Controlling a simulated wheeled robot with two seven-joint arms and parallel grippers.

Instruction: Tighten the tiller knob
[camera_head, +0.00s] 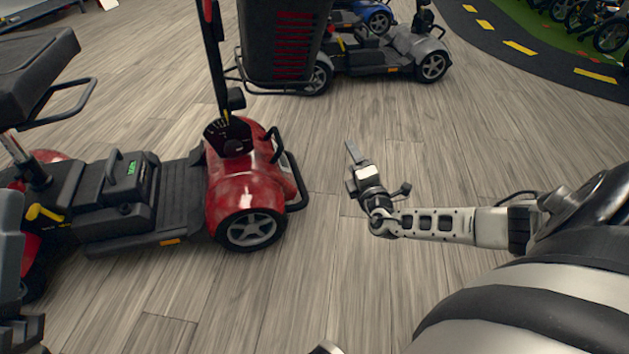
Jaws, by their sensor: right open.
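A red scooter (240,195) stands at the left, its front end facing right. Its black tiller post (216,60) rises from the red front cover, nearly upright. A small dark round knob (234,147) shows at the foot of the tiller, in front of a black rounded plate. My right gripper (352,150) is open and empty, to the right of the scooter's front bumper and apart from it. Its fingers overlap in this view, so the gap is hard to see. I cannot make out my left gripper.
A black front bumper bar (292,178) sticks out from the scooter towards my right gripper. Clear wood floor (330,240) lies between the red scooter and my right arm.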

